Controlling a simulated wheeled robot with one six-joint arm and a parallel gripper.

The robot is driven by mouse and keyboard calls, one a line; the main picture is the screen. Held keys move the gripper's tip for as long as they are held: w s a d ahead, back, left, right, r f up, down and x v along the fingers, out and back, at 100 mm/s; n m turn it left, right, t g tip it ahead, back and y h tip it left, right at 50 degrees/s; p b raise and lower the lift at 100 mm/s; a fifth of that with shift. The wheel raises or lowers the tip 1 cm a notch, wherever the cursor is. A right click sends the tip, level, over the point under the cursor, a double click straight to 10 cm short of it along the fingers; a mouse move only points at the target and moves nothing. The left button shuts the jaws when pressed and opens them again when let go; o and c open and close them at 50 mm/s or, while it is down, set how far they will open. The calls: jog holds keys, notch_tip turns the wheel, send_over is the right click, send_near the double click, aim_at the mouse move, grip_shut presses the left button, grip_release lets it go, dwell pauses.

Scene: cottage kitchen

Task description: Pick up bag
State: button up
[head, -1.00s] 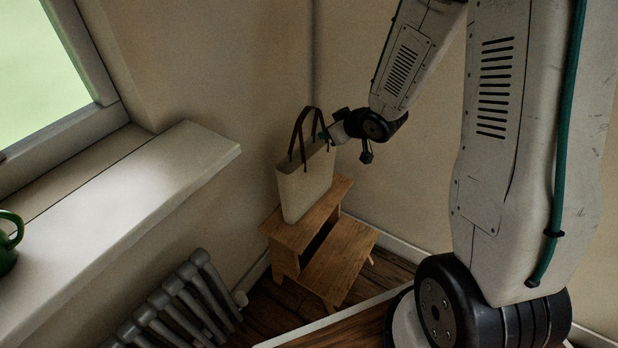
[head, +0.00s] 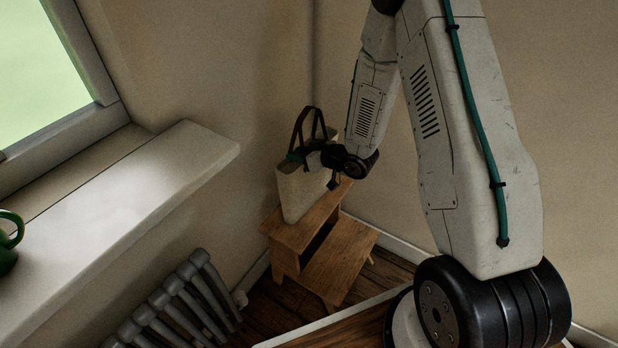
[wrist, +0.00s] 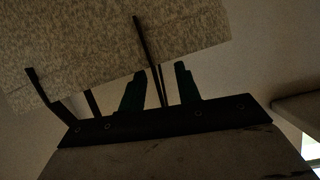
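The bag (head: 300,192) is a cream tote with two dark looped handles (head: 298,128). It stands upright on the top step of a wooden step stool (head: 292,234). My gripper (head: 298,155) is at the bag's top edge, below the tops of the handle loops. In the wrist view, the gripper (wrist: 159,82) has its two teal fingers apart, with a dark strap showing between them. The speckled bag (wrist: 100,50) fills the upper part of that view. Whether the fingers touch the strap cannot be told.
A window sill (head: 150,200) juts out at the left, above a grey radiator (head: 175,305). A green mug (head: 8,240) stands on the sill at the left edge. Walls meet in a corner close behind the bag. The stool's lower step (head: 340,262) is bare.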

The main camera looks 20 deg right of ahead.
jog(key=shift+w+a+f, duration=0.15)
jog(key=shift+w+a, duration=0.05)
jog(key=shift+w, duration=0.15)
grip_shut()
jog(key=shift+r, duration=0.2)
